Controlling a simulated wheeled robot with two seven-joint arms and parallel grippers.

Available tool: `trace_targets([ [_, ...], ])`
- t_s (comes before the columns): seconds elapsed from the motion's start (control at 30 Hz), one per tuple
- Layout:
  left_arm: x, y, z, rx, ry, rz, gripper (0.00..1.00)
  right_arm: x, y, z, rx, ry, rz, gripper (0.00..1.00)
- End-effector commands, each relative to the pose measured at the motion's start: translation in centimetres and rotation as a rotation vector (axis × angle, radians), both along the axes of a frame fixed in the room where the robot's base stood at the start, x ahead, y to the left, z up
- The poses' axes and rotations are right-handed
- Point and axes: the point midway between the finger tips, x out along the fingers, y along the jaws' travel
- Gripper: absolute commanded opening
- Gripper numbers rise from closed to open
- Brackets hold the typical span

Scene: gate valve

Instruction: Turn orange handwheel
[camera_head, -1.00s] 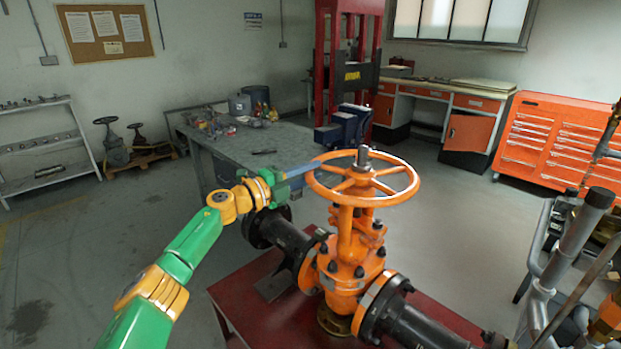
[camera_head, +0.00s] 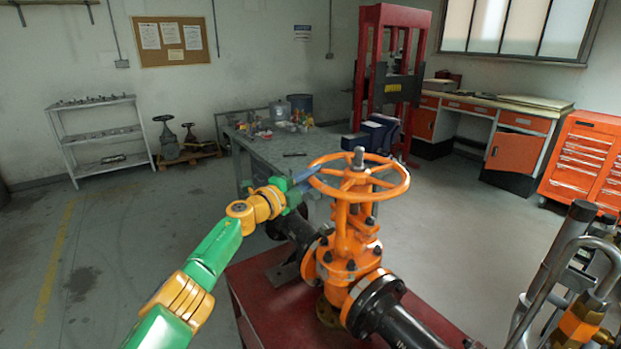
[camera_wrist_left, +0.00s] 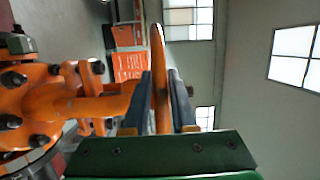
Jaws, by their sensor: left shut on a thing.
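The orange handwheel (camera_head: 400,181) sits on top of the orange gate valve (camera_head: 345,262), upright on its stem. In the head view my left gripper (camera_head: 307,174) reaches the left side of the wheel's rim. In the left wrist view the two dark fingers of my left gripper (camera_wrist_left: 161,105) lie on either side of the orange rim (camera_wrist_left: 158,60), shut on it. The valve's yoke and bolted flange (camera_wrist_left: 40,105) show at the left of that view. My right gripper is not in view.
The valve and its black pipes (camera_head: 400,318) rest on a red stand (camera_head: 262,293). A grey workbench (camera_head: 262,150) with a blue vise is behind it. Metal tubing and a cart (camera_head: 575,290) stand at the right.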

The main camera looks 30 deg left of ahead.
Motion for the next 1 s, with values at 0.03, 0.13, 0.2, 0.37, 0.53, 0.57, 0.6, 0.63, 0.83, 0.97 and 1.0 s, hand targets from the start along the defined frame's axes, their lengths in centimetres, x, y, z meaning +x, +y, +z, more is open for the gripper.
trace_targets([
  [0.03,0.0,0.0,0.1,-0.001,-0.002,-0.001,0.00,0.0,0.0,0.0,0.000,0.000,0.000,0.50],
  [0.13,0.0,0.0,0.1,-0.002,-0.001,0.000,0.00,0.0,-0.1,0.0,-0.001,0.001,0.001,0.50],
  [0.2,0.0,0.0,0.1,-0.003,-0.002,0.000,0.00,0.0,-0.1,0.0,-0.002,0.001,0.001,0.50],
  [0.37,0.0,0.0,0.1,-0.003,-0.002,0.000,0.52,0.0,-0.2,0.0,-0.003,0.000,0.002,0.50],
  [0.53,0.0,0.0,0.1,-0.002,-0.002,0.001,0.55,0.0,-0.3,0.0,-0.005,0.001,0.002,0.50],
  [0.57,0.0,0.0,0.1,-0.002,-0.002,0.001,0.55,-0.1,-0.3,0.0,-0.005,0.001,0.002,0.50],
  [0.6,0.0,0.0,0.1,-0.002,-0.002,0.001,0.55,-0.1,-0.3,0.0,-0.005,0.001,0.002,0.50],
  [0.63,0.0,0.0,0.1,-0.002,-0.002,0.001,0.55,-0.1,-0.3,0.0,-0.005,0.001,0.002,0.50],
  [0.83,-0.9,0.5,0.1,0.002,-0.001,0.005,0.55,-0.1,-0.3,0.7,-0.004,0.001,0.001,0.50],
  [0.97,-2.3,0.7,0.1,0.003,0.001,0.000,0.55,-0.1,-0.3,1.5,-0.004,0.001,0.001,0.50],
  [1.0,-2.9,0.9,-0.1,0.002,0.001,0.001,0.55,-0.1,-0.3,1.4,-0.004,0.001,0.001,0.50],
])
